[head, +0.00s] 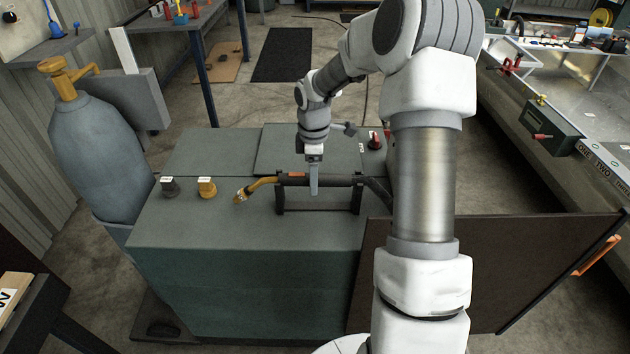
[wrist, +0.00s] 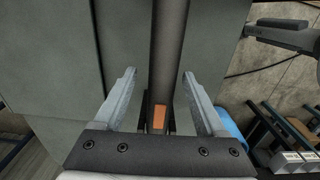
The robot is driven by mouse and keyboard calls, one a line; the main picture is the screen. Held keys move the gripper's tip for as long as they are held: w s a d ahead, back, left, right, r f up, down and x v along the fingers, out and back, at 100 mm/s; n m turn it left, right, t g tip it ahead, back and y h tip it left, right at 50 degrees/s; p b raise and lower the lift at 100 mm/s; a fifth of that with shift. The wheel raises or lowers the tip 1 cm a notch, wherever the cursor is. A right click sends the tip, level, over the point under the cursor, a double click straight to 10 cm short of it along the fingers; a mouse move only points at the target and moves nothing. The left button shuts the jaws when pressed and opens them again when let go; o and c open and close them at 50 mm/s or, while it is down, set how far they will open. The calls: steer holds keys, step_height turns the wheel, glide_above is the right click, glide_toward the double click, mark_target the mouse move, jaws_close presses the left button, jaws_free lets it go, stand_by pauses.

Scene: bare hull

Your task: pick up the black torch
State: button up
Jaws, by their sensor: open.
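The black torch (head: 335,181) lies level across a small black stand (head: 357,197) on top of the green machine. Its bent brass neck (head: 262,183) points left, and it has an orange button (head: 297,174). My gripper (head: 314,190) is at the torch, with one finger showing in front of its handle. In the wrist view, the torch handle (wrist: 169,50) runs between the two open fingers of my gripper (wrist: 159,75), with clear gaps at the sides. The orange button (wrist: 159,117) shows near the gripper's base. The torch's right end is partly hidden behind my arm.
The green machine (head: 250,270) has a dark knob (head: 170,186), a yellow knob (head: 207,187) and a red knob (head: 375,139) on top. A grey gas cylinder (head: 95,150) stands at its left. A brown panel (head: 500,270) stands at its right.

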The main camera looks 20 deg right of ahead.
steer(key=f, duration=0.3)
steer(key=shift+s+f, duration=0.2)
steer(key=shift+f, duration=0.15)
steer(key=shift+d, duration=0.1)
jaws_close()
